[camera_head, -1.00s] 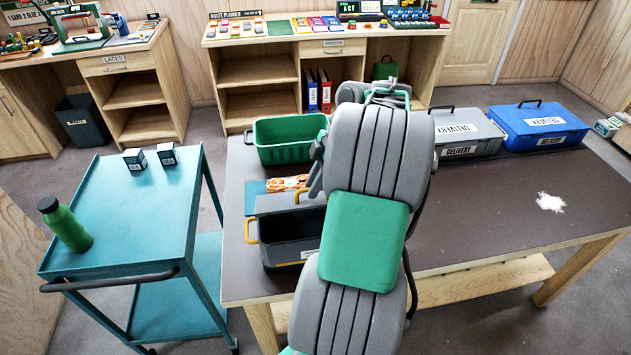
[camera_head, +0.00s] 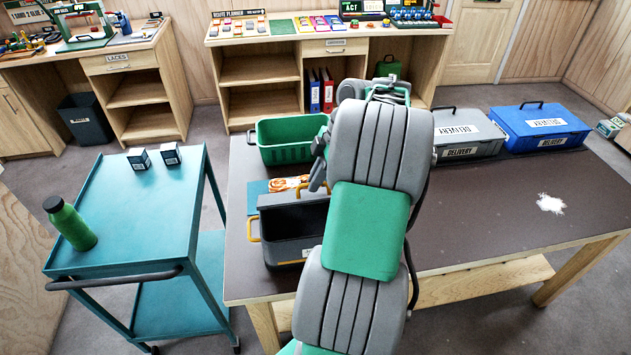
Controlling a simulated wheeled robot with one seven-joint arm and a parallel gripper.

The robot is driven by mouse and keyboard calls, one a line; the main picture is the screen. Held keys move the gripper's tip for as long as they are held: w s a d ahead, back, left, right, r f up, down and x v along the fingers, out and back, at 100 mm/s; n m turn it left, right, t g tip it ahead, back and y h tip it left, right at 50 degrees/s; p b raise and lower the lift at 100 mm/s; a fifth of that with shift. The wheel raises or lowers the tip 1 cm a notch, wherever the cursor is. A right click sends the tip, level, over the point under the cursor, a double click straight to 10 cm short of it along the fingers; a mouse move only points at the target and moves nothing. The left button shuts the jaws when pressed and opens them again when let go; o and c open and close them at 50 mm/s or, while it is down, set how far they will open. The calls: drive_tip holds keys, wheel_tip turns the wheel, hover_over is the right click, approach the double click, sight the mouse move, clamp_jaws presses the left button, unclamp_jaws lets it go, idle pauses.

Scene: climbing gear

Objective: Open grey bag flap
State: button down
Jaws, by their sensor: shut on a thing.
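The grey bag (camera_head: 283,252) stands on the dark-topped table, left of my arm. It has yellow handles and a dark interior showing from above. Its grey flap (camera_head: 277,200) stands back at the far side of the opening, a yellow handle near its right end. My gripper (camera_head: 318,183) is at the right end of the flap, shut on it. My grey and green arm hides most of the gripper and the bag's right side, so the exact contact is not clear.
A green crate (camera_head: 288,138) stands behind the bag, with orange rope (camera_head: 288,183) on a blue mat between them. A grey delivery case (camera_head: 466,133) and a blue one (camera_head: 540,128) stand back right. A teal cart (camera_head: 130,220) is left. The table's right front is mostly clear.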

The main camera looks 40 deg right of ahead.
drive_tip(key=shift+w+d+r+p, duration=0.25)
drive_tip(key=shift+w+r+p, duration=0.15)
drive_tip(key=shift+f, duration=0.1)
drive_tip(key=shift+w, duration=0.1)
drive_tip(key=shift+w+d+r+p, duration=0.25)
drive_tip(key=shift+w+r+p, duration=0.05)
drive_tip(key=shift+p, duration=0.15)
drive_tip(key=shift+w+d+r+p, duration=0.1)
drive_tip(key=shift+w+d+p, duration=0.45)
drive_tip(key=shift+w, duration=0.2)
